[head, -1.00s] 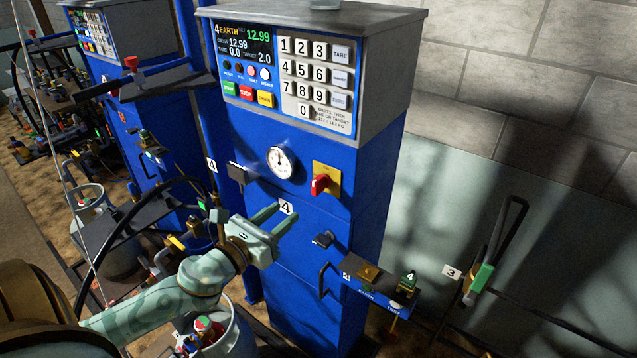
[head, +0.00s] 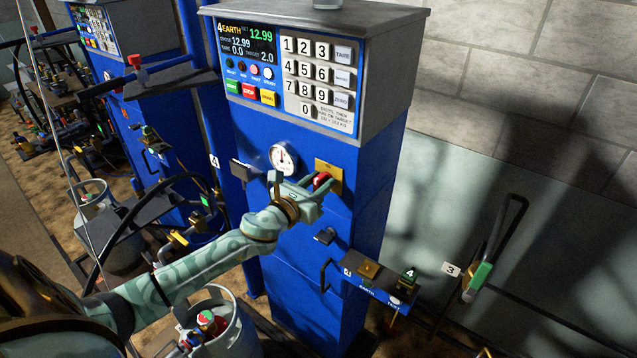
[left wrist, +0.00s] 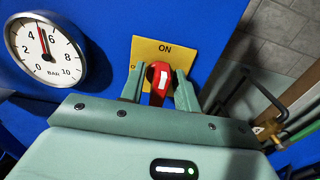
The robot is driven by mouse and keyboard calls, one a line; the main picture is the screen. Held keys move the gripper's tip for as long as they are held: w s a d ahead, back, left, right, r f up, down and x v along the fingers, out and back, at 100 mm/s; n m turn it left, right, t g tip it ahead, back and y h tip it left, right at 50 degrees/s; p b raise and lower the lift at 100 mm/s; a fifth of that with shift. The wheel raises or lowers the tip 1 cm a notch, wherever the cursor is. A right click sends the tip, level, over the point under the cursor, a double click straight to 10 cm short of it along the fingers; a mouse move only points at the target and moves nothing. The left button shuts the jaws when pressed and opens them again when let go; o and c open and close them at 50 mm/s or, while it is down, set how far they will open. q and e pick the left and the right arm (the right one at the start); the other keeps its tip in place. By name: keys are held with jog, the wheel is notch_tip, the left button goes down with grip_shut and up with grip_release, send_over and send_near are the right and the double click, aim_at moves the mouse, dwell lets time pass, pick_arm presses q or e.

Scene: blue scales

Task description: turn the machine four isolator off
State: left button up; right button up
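The isolator of machine four is a red rotary handle (left wrist: 160,80) on a yellow plate (left wrist: 165,50) marked ON, on the front of the blue machine (head: 340,225). In the left wrist view the handle stands upright with its white mark toward the camera. My left gripper (head: 318,184) is at the handle, its two green fingers (left wrist: 160,90) on either side of it. Small gaps seem to show between fingers and handle, so the fingers look open around it. In the head view the gripper partly hides the handle and plate. My right gripper is in neither view.
A pressure gauge (head: 283,159) sits left of the plate. A keypad and display panel (head: 290,75) is above. A small shelf (head: 378,288) with a black handle juts out below. A gas cylinder (head: 225,330) stands below my left arm. Hoses and another blue machine are at left.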

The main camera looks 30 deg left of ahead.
pick_arm(q)
grip_shut()
jog(key=n, duration=0.4)
jog(key=shift+a+n+p, duration=0.1)
jog(key=shift+n+p, duration=0.3)
jog(key=n, duration=0.3)
jog(key=shift+a+n+p, duration=0.1)
jog(key=shift+n+p, duration=0.2)
jog(key=shift+p, duration=0.1)
jog(key=n, duration=0.2)
jog(key=n+p, duration=0.1)
jog(key=n, duration=0.2)
jog(key=shift+a+f, duration=0.1)
jog(key=shift+f, duration=0.1)
jog(key=shift+f+n+p, duration=0.2)
jog(key=shift+n+p, duration=0.75)
jog(key=shift+n, duration=1.45)
